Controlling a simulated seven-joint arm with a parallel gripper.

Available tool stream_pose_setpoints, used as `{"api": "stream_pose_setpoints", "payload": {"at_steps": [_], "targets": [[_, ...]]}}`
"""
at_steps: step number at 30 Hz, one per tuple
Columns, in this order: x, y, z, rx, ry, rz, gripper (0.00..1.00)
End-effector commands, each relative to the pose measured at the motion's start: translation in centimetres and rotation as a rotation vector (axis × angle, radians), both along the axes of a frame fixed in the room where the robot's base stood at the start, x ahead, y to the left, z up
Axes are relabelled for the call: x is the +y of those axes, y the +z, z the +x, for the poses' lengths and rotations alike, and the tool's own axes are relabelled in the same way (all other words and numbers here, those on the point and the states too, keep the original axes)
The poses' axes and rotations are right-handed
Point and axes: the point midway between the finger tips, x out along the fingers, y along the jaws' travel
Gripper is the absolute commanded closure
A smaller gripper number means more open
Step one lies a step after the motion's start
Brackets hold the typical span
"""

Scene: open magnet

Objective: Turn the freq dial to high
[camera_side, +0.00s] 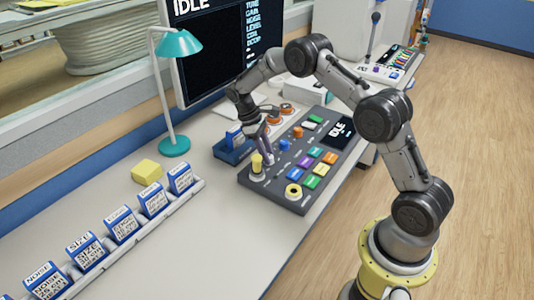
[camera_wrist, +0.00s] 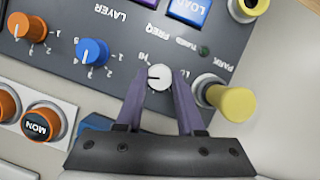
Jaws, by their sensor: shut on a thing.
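The freq dial (camera_wrist: 159,76) is a small white knob with a dark pointer mark, beside the printed word FREQ on the grey control panel (camera_side: 312,172). In the wrist view its mark points roughly left, and a small "HI" label sits to its upper left. My gripper (camera_wrist: 160,84) has its two purple fingers closed on either side of the dial. In the side view my gripper (camera_side: 262,145) reaches down to the panel's left part, and the dial is hidden there.
A yellow knob (camera_wrist: 234,103) stands close right of the fingers, by PARK. A blue knob (camera_wrist: 92,52) and an orange knob (camera_wrist: 28,27) sit to the left. Coloured buttons fill the panel's front. A teal lamp (camera_side: 176,140) stands behind.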

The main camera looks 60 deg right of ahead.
Motion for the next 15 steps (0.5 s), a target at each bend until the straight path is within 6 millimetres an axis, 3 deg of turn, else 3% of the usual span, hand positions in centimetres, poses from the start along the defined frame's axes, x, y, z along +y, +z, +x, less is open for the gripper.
{"api": "stream_pose_setpoints", "payload": {"at_steps": [15], "targets": [[-0.34, 0.08, 0.04, -0.001, -0.474, 0.001, 1.0]]}}
